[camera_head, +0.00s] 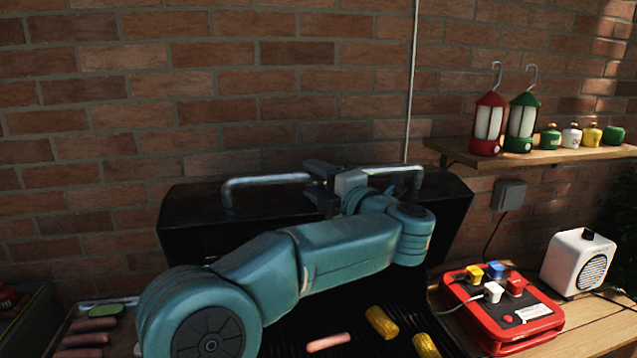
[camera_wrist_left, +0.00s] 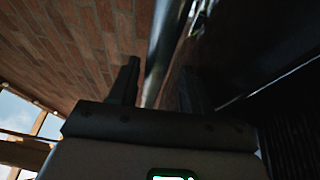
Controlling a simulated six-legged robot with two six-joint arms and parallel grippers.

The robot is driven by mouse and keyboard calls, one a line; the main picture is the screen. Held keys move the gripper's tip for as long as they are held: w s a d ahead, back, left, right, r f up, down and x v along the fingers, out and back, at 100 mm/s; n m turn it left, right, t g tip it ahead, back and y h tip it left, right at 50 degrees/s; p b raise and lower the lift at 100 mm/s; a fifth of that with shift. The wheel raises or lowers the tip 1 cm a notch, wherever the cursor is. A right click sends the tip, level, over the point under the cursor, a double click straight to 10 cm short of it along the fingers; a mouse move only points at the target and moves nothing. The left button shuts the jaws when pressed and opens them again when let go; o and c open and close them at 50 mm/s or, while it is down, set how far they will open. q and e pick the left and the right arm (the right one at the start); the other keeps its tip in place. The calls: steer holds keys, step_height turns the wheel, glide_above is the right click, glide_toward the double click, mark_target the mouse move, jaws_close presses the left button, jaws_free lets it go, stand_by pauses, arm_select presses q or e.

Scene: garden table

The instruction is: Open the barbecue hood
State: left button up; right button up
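The black barbecue hood (camera_head: 195,215) stands raised against the brick wall, with the dark grill grate (camera_head: 290,338) exposed in front of it. Its metal handle (camera_head: 265,180) runs along the hood's upper edge. My left gripper (camera_head: 318,185) is at the middle of the handle, and its arm crosses in front of the hood and hides part of it. In the left wrist view, the handle bar (camera_wrist_left: 157,65) passes between the two fingers of the left gripper (camera_wrist_left: 160,88). The fingers look apart, with gaps beside the bar. My right gripper is not in view.
A sausage (camera_head: 328,342) and corn cobs (camera_head: 381,322) lie on the grate. Right are a red power box (camera_head: 515,335) with plugs and a white speaker-like device (camera_head: 578,262). A shelf (camera_head: 450,150) holds two lanterns and several small canisters. Sausages (camera_head: 85,340) lie at left.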

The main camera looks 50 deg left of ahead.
arm_select(q)
steer(key=shift+w+d+f, duration=0.15)
steer(key=shift+w+d, duration=0.05)
steer(key=shift+w, duration=0.15)
steer(key=shift+w+d+f, duration=0.1)
steer(key=shift+d, duration=0.25)
steer(key=s+d+b, duration=0.2)
steer(key=d+b, duration=0.1)
steer(key=d, duration=1.2)
steer(key=shift+s+f, duration=0.15)
steer(key=shift+f, duration=0.05)
